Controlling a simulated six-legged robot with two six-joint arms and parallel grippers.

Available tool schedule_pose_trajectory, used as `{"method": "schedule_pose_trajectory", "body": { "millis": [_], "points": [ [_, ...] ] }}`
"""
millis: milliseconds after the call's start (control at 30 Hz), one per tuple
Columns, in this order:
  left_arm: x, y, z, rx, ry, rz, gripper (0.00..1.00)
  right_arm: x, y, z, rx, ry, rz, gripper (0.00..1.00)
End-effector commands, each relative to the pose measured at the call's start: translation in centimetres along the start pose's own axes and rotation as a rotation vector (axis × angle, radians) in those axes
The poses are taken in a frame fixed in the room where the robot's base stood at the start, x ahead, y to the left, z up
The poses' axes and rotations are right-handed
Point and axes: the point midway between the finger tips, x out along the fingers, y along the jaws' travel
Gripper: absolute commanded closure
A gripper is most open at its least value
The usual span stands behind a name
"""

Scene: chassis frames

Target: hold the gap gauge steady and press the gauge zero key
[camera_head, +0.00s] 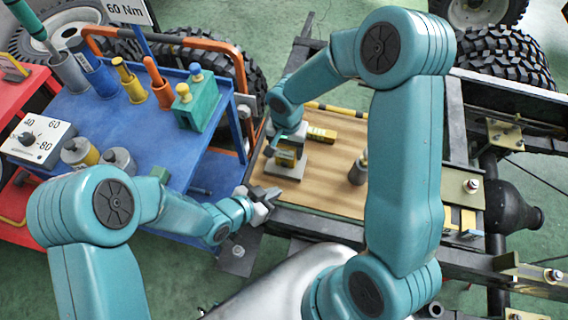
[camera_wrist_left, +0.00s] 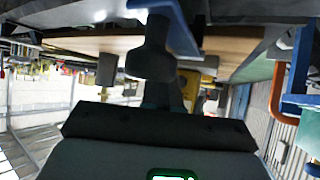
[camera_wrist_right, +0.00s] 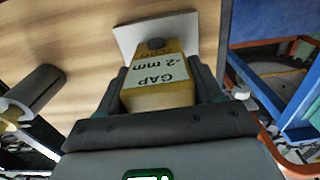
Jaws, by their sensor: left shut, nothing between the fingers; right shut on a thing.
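The gap gauge (camera_head: 285,158) is a yellow block with a pale plate at it, over the wooden board. In the right wrist view the gauge (camera_wrist_right: 160,92) has a white label reading "GAP -2 mm" and a dark round key (camera_wrist_right: 156,43) near its far end. My right gripper (camera_head: 288,143) is shut on the gauge, one finger on each side. My left gripper (camera_head: 270,195) is shut and empty, apart from the gauge, at the board's near left edge. In the left wrist view its dark closed fingers (camera_wrist_left: 151,60) hide part of the scene.
A blue cart (camera_head: 150,145) with a green block (camera_head: 197,105), several coloured tools and a dial box (camera_head: 38,138) stands at left. Dark chassis rails border the board.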

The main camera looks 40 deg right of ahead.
Motion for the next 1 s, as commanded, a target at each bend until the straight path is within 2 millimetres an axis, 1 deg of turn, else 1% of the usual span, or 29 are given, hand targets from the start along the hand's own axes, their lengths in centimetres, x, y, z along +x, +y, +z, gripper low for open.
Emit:
{"method": "schedule_pose_trajectory", "body": {
  "millis": [33, 200, 400, 567, 1000],
  "points": [
    [0.6, -0.4, -0.4, 0.002, 0.001, -0.001, 1.0, 0.0, 0.0, 0.0, 0.0, 0.0, 0.0, 0.7],
    [2.1, -1.5, -1.5, 0.001, 0.0, 0.0, 1.0, 0.0, 0.0, 0.0, 0.0, 0.0, 0.0, 0.7],
    [3.2, -2.3, -2.3, -0.001, 0.0, 0.0, 1.0, 0.0, 0.0, 0.0, 0.0, 0.0, 0.0, 0.7],
    [3.5, -2.5, -2.5, -0.001, 0.0, 0.0, 1.0, 0.0, 0.0, 0.0, 0.0, 0.0, 0.0, 0.7],
    [3.5, -2.5, -2.5, -0.001, 0.0, -0.001, 1.0, 0.0, 0.0, 0.0, 0.0, 0.0, 0.0, 0.7]
  ]
}}
